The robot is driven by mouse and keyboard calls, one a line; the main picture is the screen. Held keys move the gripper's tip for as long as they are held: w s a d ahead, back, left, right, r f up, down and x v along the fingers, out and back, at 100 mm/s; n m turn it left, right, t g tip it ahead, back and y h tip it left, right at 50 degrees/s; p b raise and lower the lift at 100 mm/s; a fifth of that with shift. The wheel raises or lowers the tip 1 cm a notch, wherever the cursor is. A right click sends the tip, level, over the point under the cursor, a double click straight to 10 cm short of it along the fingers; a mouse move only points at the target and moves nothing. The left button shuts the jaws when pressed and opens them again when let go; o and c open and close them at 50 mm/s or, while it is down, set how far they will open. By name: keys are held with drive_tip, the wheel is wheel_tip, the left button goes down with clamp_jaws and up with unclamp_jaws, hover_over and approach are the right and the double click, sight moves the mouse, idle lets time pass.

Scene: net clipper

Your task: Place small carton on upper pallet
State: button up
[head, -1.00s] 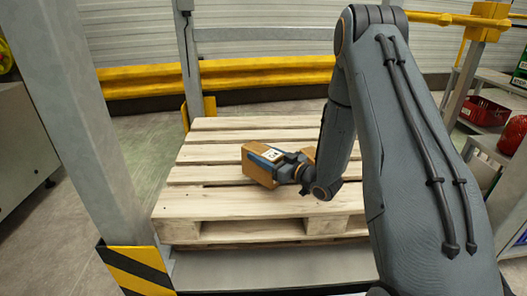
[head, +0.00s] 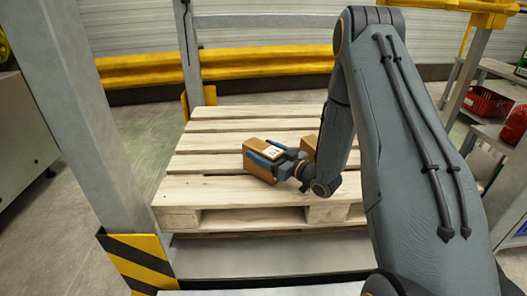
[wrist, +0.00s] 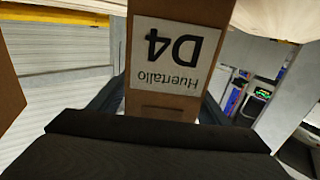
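The small carton (head: 262,165), brown with a white label, is between the fingers of my gripper (head: 270,157), over the upper pallet (head: 212,188). In the wrist view the carton (wrist: 176,15) shows its label reading "Huertallo D4", with a dark finger on each side. My gripper is shut on it. The carton looks tilted in the head view. I cannot tell whether its underside touches the slats. The pallet is pale wood with gaps between its boards.
Another brown carton (head: 308,147) stands on the pallet just right of the held one, partly hidden by my arm. A grey post (head: 85,120) rises at the left front. A yellow rail (head: 260,75) runs behind. The pallet's back and left boards are bare.

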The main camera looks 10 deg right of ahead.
sight(280, 158)
drive_tip(key=shift+r, duration=0.1)
drive_tip(key=shift+s+d, duration=0.2)
drive_tip(key=shift+s, duration=0.1)
drive_tip(key=p+v, duration=0.3)
drive_tip(key=v, duration=0.8)
drive_tip(key=shift+s, duration=0.1)
